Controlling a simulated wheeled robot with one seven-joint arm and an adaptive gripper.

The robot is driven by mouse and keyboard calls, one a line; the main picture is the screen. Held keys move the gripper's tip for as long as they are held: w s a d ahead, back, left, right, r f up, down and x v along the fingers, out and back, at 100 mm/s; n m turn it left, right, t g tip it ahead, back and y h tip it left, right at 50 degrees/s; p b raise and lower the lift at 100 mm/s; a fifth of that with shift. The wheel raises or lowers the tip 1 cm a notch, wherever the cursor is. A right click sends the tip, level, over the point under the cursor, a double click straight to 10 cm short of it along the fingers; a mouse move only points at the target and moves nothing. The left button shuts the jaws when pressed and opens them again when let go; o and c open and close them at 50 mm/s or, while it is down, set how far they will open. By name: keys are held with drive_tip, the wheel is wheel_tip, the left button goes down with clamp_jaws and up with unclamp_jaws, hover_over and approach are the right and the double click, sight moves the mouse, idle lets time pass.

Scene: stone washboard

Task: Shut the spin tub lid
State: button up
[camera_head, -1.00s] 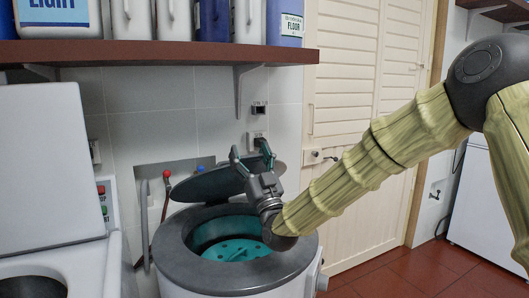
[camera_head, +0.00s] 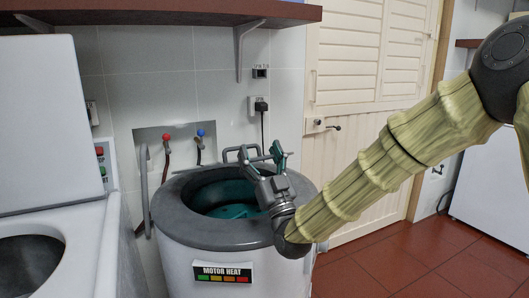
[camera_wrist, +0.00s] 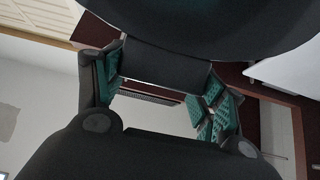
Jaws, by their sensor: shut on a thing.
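The spin tub (camera_head: 180,222) is a round pale body with a thick dark grey rim; its teal inside shows through the open top. I cannot make out the lid as a separate disc. A dark looped bar (camera_head: 240,162) stands at the tub's back edge, beside my gripper. My gripper (camera_head: 265,154) is over the back right of the rim, teal fingertips pointing up and toward the wall. In the wrist view, the teal pads (camera_wrist: 162,88) stand apart with a dark slab between them. What the jaws hold is unclear. A dark rounded form fills the top of that view.
A white washer body (camera_head: 50,130) with a raised panel and round opening stands at the left. The wall recess (camera_head: 165,150) has red and blue taps. A cord hangs from a socket (camera_head: 259,105). A shelf (camera_head: 150,20) spans above. Red tiled floor (camera_head: 370,265) is open at the right.

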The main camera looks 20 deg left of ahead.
drive_tip(key=o, duration=1.5)
drive_tip(key=v, duration=1.2)
